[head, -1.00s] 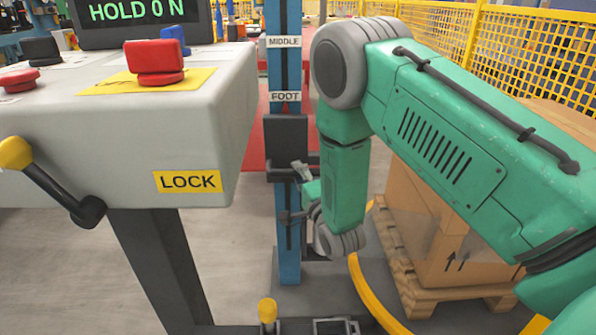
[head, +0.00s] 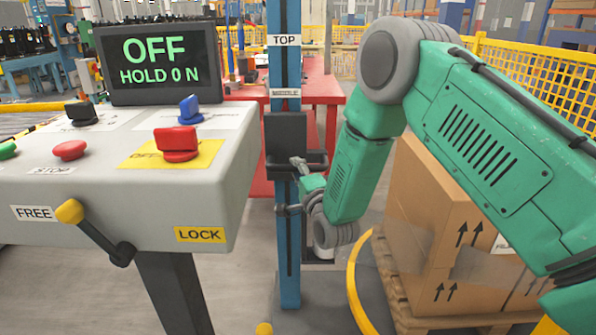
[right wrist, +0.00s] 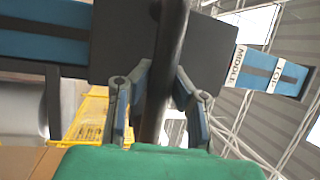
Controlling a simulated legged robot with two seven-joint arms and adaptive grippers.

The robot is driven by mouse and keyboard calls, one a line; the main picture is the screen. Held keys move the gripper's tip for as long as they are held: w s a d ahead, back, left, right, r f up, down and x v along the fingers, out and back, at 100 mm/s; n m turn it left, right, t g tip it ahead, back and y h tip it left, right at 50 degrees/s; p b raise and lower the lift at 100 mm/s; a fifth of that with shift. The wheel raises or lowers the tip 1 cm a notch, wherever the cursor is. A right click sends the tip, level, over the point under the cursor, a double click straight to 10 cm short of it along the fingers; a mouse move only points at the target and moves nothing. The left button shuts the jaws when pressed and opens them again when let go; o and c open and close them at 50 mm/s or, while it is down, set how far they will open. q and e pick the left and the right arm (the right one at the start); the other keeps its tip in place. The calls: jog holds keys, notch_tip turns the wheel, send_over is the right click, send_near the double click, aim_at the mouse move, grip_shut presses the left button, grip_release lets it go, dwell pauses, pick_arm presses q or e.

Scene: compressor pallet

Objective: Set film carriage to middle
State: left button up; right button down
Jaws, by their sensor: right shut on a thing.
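The film carriage (head: 287,132) is a black block on the blue mast (head: 289,262), just below the MIDDLE label (head: 285,92). The TOP label (head: 284,40) is higher up, and no FOOT label shows. My right gripper (head: 293,188) is at the carriage's lower side. In the right wrist view its two fingers are closed around a dark bar (right wrist: 166,60) in front of the black carriage plate (right wrist: 118,45). The exact contact is partly hidden. My left gripper is out of view.
The grey console (head: 95,190) stands left of the mast. Its yellow-knobbed lever (head: 69,211) leans toward FREE, away from LOCK. The display (head: 158,63) reads OFF, HOLD 0 N. Boxes (head: 430,225) on a pallet (head: 400,297) stand at right, behind my arm.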

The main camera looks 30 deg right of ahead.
jog(key=shift+a+f, duration=0.15)
jog(key=shift+a, duration=0.25)
jog(key=c, duration=1.4)
grip_release()
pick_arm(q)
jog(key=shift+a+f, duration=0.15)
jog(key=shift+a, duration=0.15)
pick_arm(e)
jog(key=shift+a, duration=0.1)
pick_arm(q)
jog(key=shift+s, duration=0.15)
pick_arm(e)
jog(key=shift+s, duration=0.15)
jog(key=shift+s, duration=0.3)
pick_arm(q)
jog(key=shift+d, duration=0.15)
pick_arm(e)
jog(key=v, duration=1.1)
